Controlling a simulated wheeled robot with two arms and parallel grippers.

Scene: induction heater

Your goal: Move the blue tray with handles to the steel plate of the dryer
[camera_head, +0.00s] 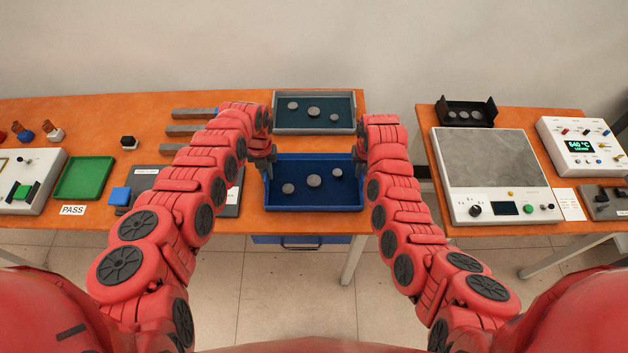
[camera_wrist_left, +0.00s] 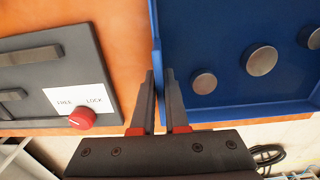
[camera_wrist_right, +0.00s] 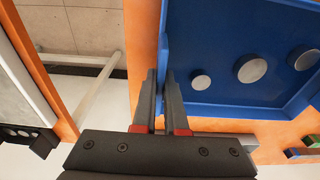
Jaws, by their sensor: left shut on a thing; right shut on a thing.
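The blue tray (camera_head: 313,201) sits at the front edge of the left orange table, with three grey round pieces in it. It also shows in the left wrist view (camera_wrist_left: 215,30) and the right wrist view (camera_wrist_right: 215,30). My left gripper (camera_head: 268,165) is shut on the tray's left side wall; its fingers (camera_wrist_left: 160,75) straddle the wall. My right gripper (camera_head: 357,160) is shut on the right side wall, fingers (camera_wrist_right: 160,75) on either side. The dryer's steel plate (camera_head: 485,157) lies bare on the right table.
A grey tray (camera_head: 313,128) with three round pieces stands just behind the blue tray. A gap separates the tables. A black tray (camera_head: 466,113) is behind the dryer, and a temperature display unit (camera_head: 579,146) is right of it. A green tray (camera_head: 84,178) lies far left.

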